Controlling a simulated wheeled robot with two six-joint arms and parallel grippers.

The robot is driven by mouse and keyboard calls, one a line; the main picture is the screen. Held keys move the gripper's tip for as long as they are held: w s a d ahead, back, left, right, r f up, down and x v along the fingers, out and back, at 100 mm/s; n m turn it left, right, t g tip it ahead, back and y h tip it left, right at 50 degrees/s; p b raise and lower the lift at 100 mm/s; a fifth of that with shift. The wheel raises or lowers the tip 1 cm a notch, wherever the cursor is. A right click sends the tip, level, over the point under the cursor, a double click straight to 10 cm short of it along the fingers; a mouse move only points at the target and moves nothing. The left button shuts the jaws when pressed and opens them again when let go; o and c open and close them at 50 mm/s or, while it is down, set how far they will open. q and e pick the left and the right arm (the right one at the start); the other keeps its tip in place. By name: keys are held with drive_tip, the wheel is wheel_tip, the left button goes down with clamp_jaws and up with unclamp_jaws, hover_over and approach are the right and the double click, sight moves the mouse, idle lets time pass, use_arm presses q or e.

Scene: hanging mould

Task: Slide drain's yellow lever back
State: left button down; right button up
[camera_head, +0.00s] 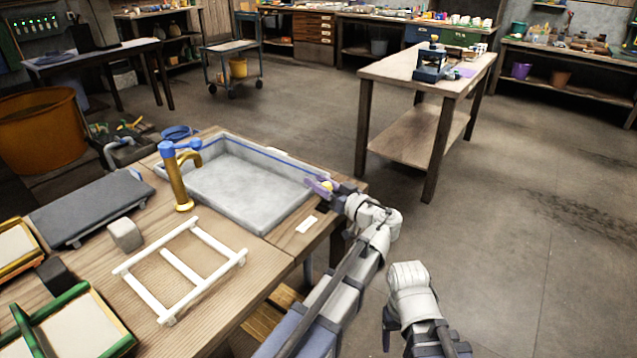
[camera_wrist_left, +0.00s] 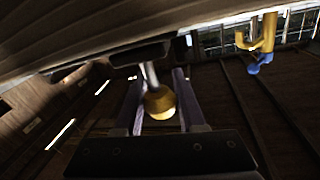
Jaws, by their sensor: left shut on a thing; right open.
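The drain's yellow lever (camera_head: 327,186) is at the right end of the grey sink (camera_head: 240,190), by the bench edge. In the left wrist view it is a yellow ball (camera_wrist_left: 160,102) on a short metal rod coming from a dark slot under the wood. My left gripper (camera_head: 321,185) is at the lever; its two fingers (camera_wrist_left: 163,108) stand on either side of the ball, closed on it. My right gripper (camera_head: 387,328) hangs low right of the bench, empty and apart from everything; its fingers are small and partly hidden.
A brass tap (camera_head: 180,182) with blue handle stands at the sink's left. A white frame (camera_head: 180,268), grey slab (camera_head: 90,208) and green-edged trays (camera_head: 72,330) lie on the wooden bench. A second table (camera_head: 425,75) stands behind; floor to the right is clear.

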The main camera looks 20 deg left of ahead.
idle(0.6)
use_arm(q)
drive_tip(key=w, duration=0.2)
drive_tip(key=w+d, duration=0.1)
drive_tip(key=w, duration=0.1)
drive_tip(key=w+d, duration=0.1)
drive_tip(key=w, duration=0.1)
drive_tip(key=shift+w+d, duration=0.1)
drive_tip(key=shift+d, duration=0.05)
drive_tip(key=c, duration=0.5)
unclamp_jaws()
